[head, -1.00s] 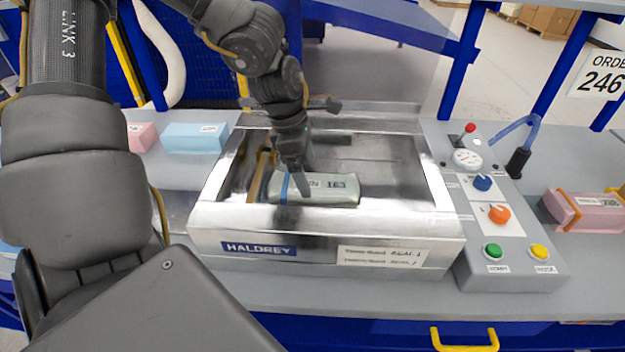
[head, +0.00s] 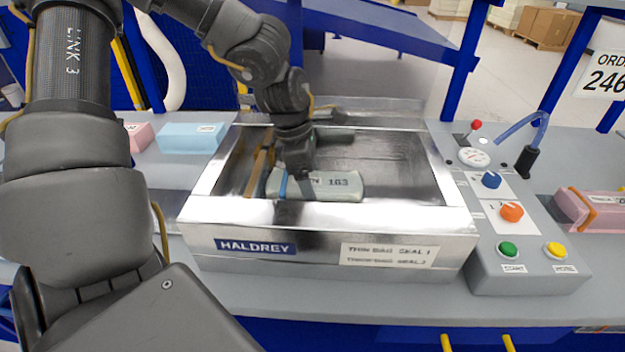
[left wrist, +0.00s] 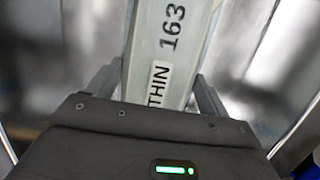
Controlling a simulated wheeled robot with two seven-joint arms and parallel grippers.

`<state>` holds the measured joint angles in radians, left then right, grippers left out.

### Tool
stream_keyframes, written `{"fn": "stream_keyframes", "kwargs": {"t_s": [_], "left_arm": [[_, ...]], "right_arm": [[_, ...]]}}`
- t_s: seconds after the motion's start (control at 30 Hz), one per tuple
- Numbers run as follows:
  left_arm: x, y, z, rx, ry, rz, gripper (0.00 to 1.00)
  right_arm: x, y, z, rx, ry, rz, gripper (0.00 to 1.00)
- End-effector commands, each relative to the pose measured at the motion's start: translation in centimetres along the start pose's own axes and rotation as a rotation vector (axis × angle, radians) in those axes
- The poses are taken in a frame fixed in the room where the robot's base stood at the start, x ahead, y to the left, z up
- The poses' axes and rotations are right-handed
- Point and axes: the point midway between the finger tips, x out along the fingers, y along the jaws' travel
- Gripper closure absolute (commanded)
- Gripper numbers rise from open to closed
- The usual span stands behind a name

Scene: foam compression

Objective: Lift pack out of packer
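The pack (head: 341,186), a grey-green block marked 163 with a blue band, lies in the open metal chamber of the packer (head: 325,237), labelled HALDREY. My left gripper (head: 289,190) reaches down into the chamber at the pack's left part and hides some of it. In the left wrist view, the pack (left wrist: 165,40) with its THIN label runs between the two fingers of the left gripper (left wrist: 158,75). One finger stands close along each long side; whether they press on it cannot be told. My right gripper is not in view.
A control panel (head: 530,275) with knobs and buttons stands right of the chamber. A blue hose (head: 520,128) rises behind it. A pink pack (head: 590,212) lies at the right; light-blue (head: 190,140) and pink (head: 138,137) blocks lie at the left. Chamber walls surround the gripper.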

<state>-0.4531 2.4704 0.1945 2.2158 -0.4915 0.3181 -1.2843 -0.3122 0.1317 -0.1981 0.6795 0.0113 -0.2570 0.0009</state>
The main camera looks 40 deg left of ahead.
Motion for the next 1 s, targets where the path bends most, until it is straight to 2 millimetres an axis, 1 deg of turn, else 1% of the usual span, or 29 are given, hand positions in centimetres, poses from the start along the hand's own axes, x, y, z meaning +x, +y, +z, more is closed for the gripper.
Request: {"fn": "stream_keyframes", "kwargs": {"t_s": [0.03,0.1,0.13,0.43,0.47,0.57,1.0], "left_arm": [[0.0,0.0,0.0,0.000,0.000,0.000,0.27],[0.0,0.0,0.0,0.000,0.000,0.000,0.36],[0.0,0.0,0.0,0.000,0.000,0.000,0.37],[0.0,0.0,0.0,0.000,0.000,0.000,0.37],[0.0,0.0,0.0,0.000,0.000,0.000,0.40],[-0.1,0.0,0.0,0.000,0.000,0.000,0.40],[-2.1,0.0,0.6,0.000,-0.001,0.002,0.40]], "right_arm": [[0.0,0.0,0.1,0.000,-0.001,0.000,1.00],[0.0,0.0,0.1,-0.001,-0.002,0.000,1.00],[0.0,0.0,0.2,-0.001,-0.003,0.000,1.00],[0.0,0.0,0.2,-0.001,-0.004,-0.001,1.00],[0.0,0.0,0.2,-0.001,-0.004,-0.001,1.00],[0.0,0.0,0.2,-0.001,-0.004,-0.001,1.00],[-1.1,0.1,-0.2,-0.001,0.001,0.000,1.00]]}}
